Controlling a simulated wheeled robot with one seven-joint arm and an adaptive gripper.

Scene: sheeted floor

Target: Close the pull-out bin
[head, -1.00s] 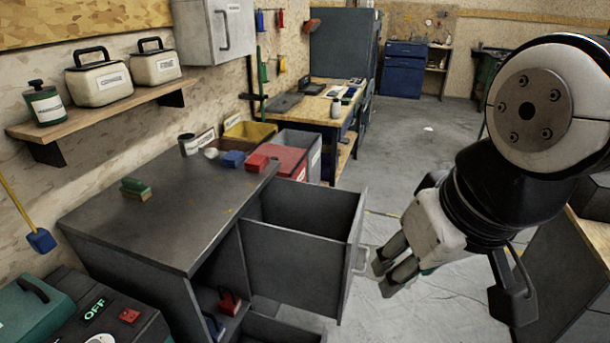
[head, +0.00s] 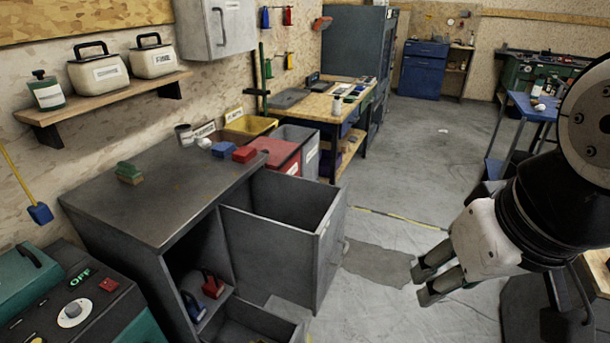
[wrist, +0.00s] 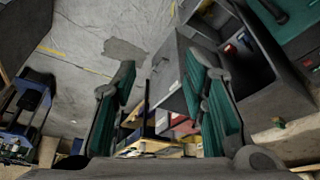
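The pull-out bin (head: 268,253) is a tall grey open-topped box. It stands well out from the dark grey cabinet (head: 150,205), and its inside looks empty where visible. Its front panel (head: 329,245) has a small handle at the right edge, seen edge-on. My gripper (head: 421,284) is to the right of the bin front, apart from it, over the floor. In the wrist view the two green-padded fingers (wrist: 163,82) are spread with nothing between them, and the bin (wrist: 172,75) shows beyond them.
A lower drawer (head: 262,325) also stands out below the bin. Red and blue items (head: 212,284) sit inside the cabinet. A green machine (head: 85,310) is at front left. A red box (head: 283,153) and a workbench (head: 322,103) stand behind. Floor right of the bin is clear.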

